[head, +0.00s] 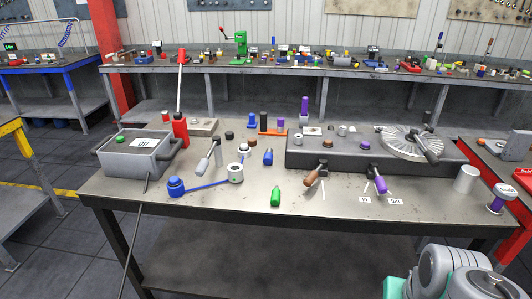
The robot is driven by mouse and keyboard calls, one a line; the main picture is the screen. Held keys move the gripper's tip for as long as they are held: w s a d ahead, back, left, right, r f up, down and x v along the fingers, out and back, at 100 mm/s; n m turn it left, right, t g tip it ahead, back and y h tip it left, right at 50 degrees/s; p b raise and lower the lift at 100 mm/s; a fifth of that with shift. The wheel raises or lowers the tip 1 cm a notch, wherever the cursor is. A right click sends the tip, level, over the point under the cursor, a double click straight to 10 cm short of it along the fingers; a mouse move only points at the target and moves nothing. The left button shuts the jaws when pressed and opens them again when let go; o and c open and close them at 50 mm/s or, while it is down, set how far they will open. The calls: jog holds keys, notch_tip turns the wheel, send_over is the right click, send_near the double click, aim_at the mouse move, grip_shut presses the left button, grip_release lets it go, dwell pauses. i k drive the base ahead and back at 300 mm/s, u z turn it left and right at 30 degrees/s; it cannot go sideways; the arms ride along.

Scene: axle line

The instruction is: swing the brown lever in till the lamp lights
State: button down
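The brown lever (313,176) sticks out from the front of a long dark grey housing (420,158) on the workbench. Its handle slants down and to the left over the bench top. A thin white line is marked on the bench beside it. A purple lever (380,183) stands to its right on the same housing, with small "In" (364,199) and "Out" labels in front of it. I cannot tell which part is the lamp or whether one is lit. My gripper is not in view; only grey and teal links of my arm show at the bottom right.
A green bottle-like piece (275,196) stands left of the brown lever. A grey box (135,155), a tall red lever (181,100) and a blue piece (176,187) are further left. A white cylinder (466,179) stands right. The bench's front middle (320,215) is clear.

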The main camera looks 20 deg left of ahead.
aim_at(314, 175)
jog(key=u, duration=0.85)
jog(key=i, duration=1.1)
jog(key=u, duration=1.5)
jog(key=i, duration=0.2)
jog(key=u, duration=0.15)
